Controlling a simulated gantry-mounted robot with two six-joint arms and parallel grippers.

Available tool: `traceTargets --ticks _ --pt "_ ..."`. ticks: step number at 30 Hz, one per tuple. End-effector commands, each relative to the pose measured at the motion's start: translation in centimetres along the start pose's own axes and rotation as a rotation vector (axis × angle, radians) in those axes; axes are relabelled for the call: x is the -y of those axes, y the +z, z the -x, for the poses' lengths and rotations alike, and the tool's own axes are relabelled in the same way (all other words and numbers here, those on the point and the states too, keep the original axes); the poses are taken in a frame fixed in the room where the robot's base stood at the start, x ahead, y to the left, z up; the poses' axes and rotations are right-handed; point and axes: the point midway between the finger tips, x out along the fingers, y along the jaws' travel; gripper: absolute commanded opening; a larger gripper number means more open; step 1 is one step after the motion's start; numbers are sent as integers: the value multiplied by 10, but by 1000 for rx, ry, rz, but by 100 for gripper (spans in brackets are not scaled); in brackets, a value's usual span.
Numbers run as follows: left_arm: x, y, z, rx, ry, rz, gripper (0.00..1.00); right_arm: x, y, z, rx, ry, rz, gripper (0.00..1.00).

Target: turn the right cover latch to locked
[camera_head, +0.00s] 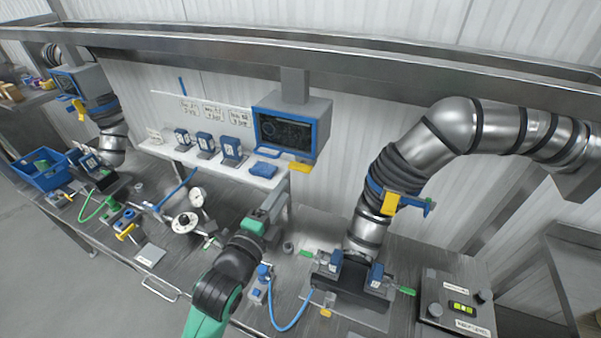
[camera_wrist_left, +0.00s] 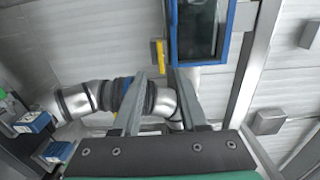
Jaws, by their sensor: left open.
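A dark covered unit (camera_head: 345,268) stands at the foot of the large silver duct, right of centre in the head view. It carries two blue blocks and has a green tab at each side. The right green tab (camera_head: 407,292), seemingly the right cover latch, sticks out to the right; its exact turn position is too small to tell. My left gripper (camera_head: 279,197) is raised left of this unit and apart from it. Its two grey fingers stand apart in the left wrist view (camera_wrist_left: 160,76), with nothing gripped between them. My right gripper is not visible.
A blue-framed screen (camera_head: 290,128) hangs behind my left gripper. A control box (camera_head: 455,302) with a lit display stands right of the unit. A blue hose (camera_head: 290,326) curves in front. A white shelf (camera_head: 215,165) holds several blue-and-grey items.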

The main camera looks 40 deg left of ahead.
Motion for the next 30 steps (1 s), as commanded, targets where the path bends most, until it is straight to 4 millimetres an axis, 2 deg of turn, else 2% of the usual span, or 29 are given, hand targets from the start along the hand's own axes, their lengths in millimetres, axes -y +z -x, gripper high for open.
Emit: traceTargets --ticks 6,10,15,22,23,30 --pt "1 0 -51 1 0 0 42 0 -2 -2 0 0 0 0" --pt "1 0 -73 1 -1 1 42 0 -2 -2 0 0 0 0" --pt "1 0 -86 0 -1 1 42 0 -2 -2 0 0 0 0" --pt "0 0 -87 0 -1 1 42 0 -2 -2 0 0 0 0" --pt "0 0 -87 0 -1 1 41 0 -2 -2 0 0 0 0" --pt "0 0 -87 0 -1 1 0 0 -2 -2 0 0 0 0"
